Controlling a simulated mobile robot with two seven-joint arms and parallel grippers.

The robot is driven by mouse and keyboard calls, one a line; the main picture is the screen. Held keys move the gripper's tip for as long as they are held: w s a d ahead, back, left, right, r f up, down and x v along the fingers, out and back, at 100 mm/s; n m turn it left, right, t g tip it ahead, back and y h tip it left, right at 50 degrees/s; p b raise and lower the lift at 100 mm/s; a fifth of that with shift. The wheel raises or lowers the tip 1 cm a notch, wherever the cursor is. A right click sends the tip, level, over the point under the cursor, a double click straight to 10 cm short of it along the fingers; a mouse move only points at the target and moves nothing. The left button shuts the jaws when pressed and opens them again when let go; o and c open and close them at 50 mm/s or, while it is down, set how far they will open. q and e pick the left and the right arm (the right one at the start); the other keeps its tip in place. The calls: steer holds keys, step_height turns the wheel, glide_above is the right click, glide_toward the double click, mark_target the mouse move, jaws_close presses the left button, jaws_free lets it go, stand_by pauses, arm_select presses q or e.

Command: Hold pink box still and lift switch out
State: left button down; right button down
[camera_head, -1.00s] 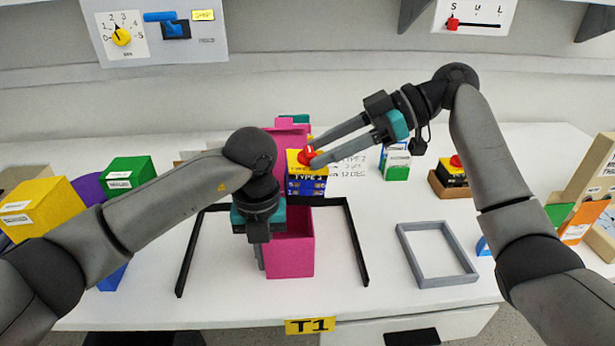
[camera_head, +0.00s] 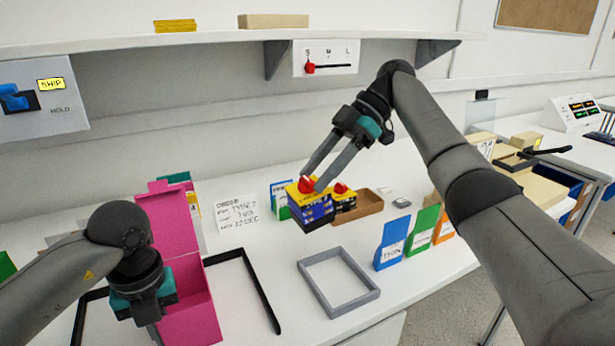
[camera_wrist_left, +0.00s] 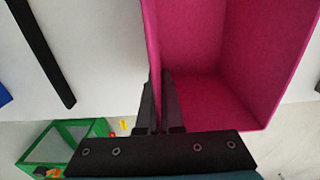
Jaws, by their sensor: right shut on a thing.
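The pink box (camera_head: 192,308) stands open at the lower left, its lid raised at the back. My left gripper (camera_head: 150,325) is at its near left wall. In the left wrist view the left fingers (camera_wrist_left: 160,108) are closed on that pink wall, and the visible inside of the box looks empty. My right gripper (camera_head: 318,183) is shut on the red knob of a rotary switch (camera_head: 312,212) with a yellow top and dark, blue-labelled sides. The switch is outside the box, to its right. Whether it touches the table is hard to tell.
A second red-knobbed switch (camera_head: 343,198) sits in a brown tray (camera_head: 369,203) just behind the held one. A grey frame (camera_head: 340,309) lies in front, blue, green and orange blocks stand right. An order card (camera_head: 238,214) stands between box and switch.

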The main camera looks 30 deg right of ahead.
arm_select(q)
steer(key=c, duration=1.5)
jaws_free()
steer(key=shift+c, duration=0.2)
steer(key=o, duration=0.5)
steer(key=shift+o, duration=0.2)
steer(key=shift+r, duration=0.1)
step_height(320, 180, up, 12)
steer(key=shift+f, duration=0.1)
